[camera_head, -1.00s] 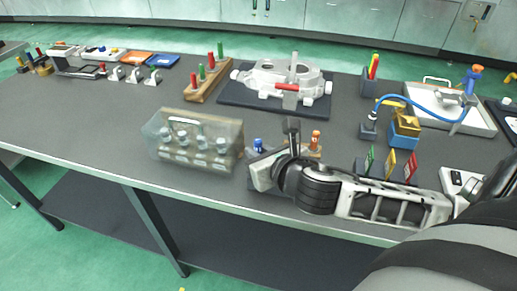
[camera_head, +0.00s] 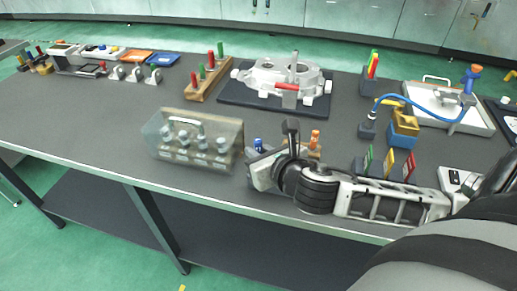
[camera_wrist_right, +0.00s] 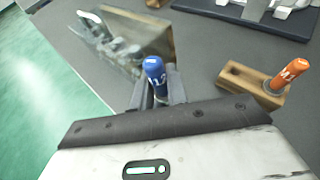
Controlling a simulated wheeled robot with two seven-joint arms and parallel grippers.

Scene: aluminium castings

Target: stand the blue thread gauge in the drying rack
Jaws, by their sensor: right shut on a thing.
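The blue thread gauge (camera_wrist_right: 154,72) shows its blue, lettered handle between the fingers of my right gripper (camera_wrist_right: 157,92) in the right wrist view. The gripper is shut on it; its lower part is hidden. In the head view the blue handle top (camera_head: 258,144) shows just above my right gripper (camera_head: 257,163), low over the table's front part. An orange-handled gauge (camera_wrist_right: 290,70) stands in a wooden block (camera_wrist_right: 245,84), right of the gripper. A wooden rack (camera_head: 193,94) further back holds red and green pegs. I cannot tell which wooden holder is the drying rack. My left gripper is out of view.
A clear-covered box (camera_head: 170,121) with several metal pieces stands left of the gripper. A casting (camera_head: 262,78) lies on a dark mat (camera_head: 237,93) behind. Upright coloured cards (camera_head: 389,162) stand close to my right forearm. The table's left middle (camera_head: 90,115) is clear.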

